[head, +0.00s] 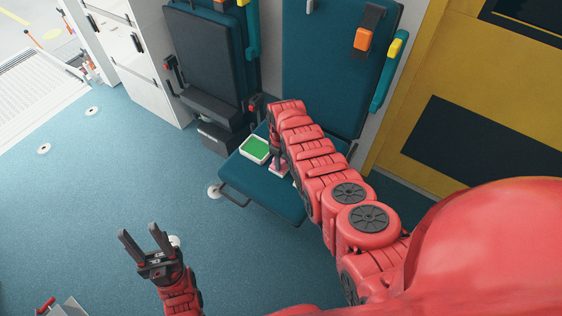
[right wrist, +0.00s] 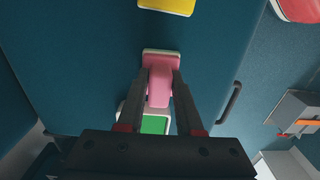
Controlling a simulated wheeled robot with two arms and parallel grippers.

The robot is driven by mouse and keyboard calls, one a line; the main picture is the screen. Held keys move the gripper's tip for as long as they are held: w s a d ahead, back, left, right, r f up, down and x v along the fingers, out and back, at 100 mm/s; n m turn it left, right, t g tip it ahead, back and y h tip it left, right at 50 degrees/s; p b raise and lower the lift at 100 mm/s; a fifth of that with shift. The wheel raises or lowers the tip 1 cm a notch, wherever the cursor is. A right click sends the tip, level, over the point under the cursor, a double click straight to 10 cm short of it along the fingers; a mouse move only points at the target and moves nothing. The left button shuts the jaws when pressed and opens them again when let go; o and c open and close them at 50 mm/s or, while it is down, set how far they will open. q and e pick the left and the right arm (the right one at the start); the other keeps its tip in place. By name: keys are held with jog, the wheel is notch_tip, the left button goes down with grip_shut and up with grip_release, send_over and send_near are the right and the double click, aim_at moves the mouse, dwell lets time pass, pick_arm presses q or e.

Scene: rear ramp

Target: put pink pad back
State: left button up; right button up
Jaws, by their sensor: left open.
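The pink pad (right wrist: 160,85) has a raised pink grip and a pale rim in the right wrist view. My right gripper (right wrist: 161,78) has its fingers against both sides of that grip and looks shut on it. In the head view the pink pad (head: 278,165) shows beside my right arm, over the blue fold-down seat (head: 262,192). I cannot tell whether it touches the seat. My right gripper is mostly hidden there by its own arm. My left gripper (head: 146,240) is open and empty above the floor, left of the seat.
A green pad in a white tray (head: 255,149) sits on the seat and shows in the right wrist view (right wrist: 155,124). A yellow pad (right wrist: 168,6) lies at that view's top edge. Upright seat backs with buckles stand behind. The blue floor (head: 95,190) at left is largely clear.

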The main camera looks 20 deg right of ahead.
jog(key=o, duration=0.3)
